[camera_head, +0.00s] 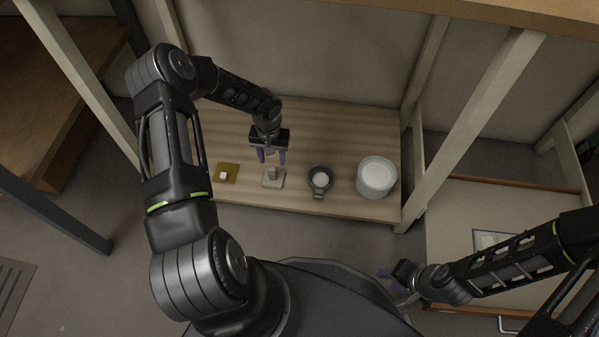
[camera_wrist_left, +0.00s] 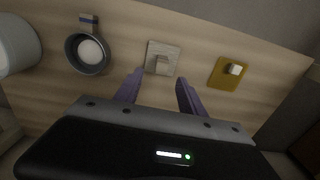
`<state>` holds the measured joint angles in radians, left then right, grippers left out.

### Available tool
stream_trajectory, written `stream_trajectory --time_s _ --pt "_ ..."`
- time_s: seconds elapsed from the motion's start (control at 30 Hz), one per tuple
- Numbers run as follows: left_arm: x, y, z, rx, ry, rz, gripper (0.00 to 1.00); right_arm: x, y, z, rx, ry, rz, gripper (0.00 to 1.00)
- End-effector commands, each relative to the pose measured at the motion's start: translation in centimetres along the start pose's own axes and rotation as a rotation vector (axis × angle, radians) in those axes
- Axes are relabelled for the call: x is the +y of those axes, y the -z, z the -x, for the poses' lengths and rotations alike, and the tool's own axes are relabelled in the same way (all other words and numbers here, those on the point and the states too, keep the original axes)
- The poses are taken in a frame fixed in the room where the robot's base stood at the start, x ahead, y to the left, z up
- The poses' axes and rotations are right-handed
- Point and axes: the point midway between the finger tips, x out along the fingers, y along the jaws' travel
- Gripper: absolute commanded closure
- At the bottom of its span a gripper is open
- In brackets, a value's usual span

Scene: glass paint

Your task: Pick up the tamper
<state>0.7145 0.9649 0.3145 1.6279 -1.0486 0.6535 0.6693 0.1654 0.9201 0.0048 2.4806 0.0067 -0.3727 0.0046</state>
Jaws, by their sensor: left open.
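A small grey block-like piece, which looks like the tamper (camera_head: 272,172), stands upright on a pale square plate (camera_head: 278,183) on the wooden shelf. In the left wrist view the tamper (camera_wrist_left: 161,64) and its plate (camera_wrist_left: 152,47) lie just beyond my fingertips. My left gripper (camera_head: 272,158) points down, open and empty, just above and behind the tamper. In the left wrist view my gripper's purple fingers (camera_wrist_left: 159,77) are spread, with the tamper ahead of the gap between them. My right gripper (camera_head: 396,286) is far off at the lower right, its fingers apparently apart and empty.
A yellow mat (camera_head: 233,166) with a white cube (camera_head: 223,175) lies left of the plate. A dark handled cup (camera_head: 320,180) with white contents and a pale round tub (camera_head: 376,178) stand to the right. Shelf posts flank the bare wooden shelf (camera_head: 340,130).

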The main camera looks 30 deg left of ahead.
Motion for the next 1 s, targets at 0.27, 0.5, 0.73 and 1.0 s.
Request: stream_trajectory --time_s 0.27,0.5,0.73,1.0 --pt "0.1 -0.1 -0.1 -0.001 -0.002 -0.003 0.53 0.0 0.0 0.0 0.0 0.001 0.001 0.64" --pt "0.1 -0.1 -2.5 -0.002 -0.002 -0.003 0.53 0.3 0.1 -0.9 0.004 0.0 0.0 0.64" --pt "0.1 -0.1 -2.5 -0.001 -0.002 -0.004 0.53 0.2 0.1 -0.9 0.005 0.0 0.0 0.64" --pt "0.1 -0.3 -4.5 -0.002 -0.004 -0.003 0.53 0.6 0.2 -2.0 0.009 0.0 0.0 0.64"
